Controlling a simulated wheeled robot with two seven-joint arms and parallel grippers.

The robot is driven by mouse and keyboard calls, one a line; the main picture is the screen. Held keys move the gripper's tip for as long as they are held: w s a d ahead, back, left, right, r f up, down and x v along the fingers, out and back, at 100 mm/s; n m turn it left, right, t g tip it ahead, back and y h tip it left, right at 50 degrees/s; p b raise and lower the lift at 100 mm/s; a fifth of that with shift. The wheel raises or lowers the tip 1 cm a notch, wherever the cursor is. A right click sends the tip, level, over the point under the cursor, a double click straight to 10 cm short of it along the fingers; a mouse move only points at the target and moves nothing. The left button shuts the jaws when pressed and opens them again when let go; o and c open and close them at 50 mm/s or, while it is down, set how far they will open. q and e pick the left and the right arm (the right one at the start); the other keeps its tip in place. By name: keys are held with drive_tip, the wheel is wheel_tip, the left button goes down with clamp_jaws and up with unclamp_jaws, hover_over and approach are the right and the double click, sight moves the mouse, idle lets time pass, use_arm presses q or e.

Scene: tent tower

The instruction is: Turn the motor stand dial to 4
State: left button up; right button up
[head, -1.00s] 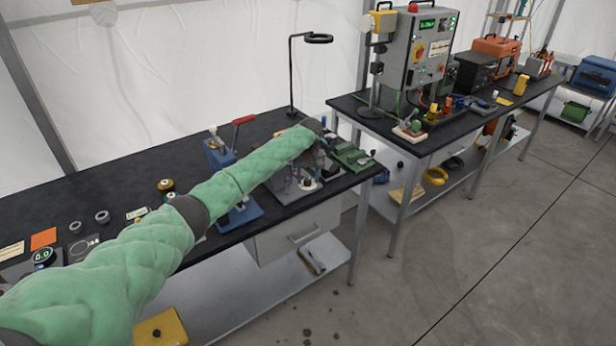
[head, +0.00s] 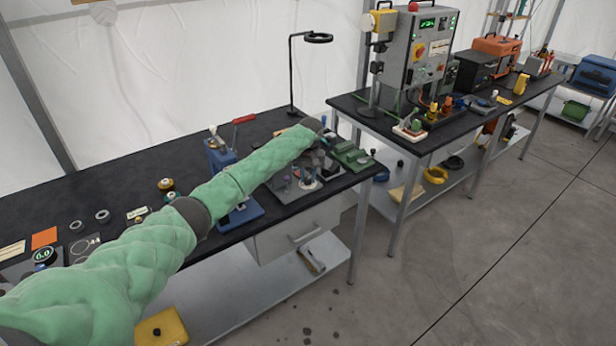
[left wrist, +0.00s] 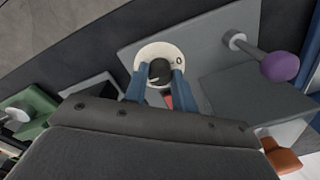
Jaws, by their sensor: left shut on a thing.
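The motor stand (left wrist: 215,50) is a grey box, seen close up in the left wrist view. On it is a white round dial (left wrist: 148,49) with a black knob (left wrist: 158,68) at its centre. A "0" shows on the right side of the dial; its other marks are hidden or too small to read. My left gripper (left wrist: 160,77) has its two blue fingers shut on the knob, one on each side. In the head view the motor stand (head: 296,189) is partly hidden behind my left arm. My right gripper is not in view.
A purple-tipped lever (left wrist: 279,66) sticks out right of the dial. A green device (head: 352,158) stands beside the motor stand at the bench's right end. A blue press (head: 221,158) with a red handle and a black ring lamp (head: 318,38) stand on the bench.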

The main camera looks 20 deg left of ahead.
sight(309, 179)
use_arm(q)
drive_tip(key=o, duration=1)
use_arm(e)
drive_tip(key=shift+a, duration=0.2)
use_arm(q)
drive_tip(key=shift+r+b, duration=0.3)
drive_tip(key=shift+r, duration=0.15)
wheel_tip(309, 179, up, 5)
drive_tip(key=shift+d+r+b, duration=0.1)
drive_tip(key=shift+r+b, duration=0.1)
drive_tip(key=shift+b, duration=0.9)
drive_tip(key=shift+r, duration=0.7)
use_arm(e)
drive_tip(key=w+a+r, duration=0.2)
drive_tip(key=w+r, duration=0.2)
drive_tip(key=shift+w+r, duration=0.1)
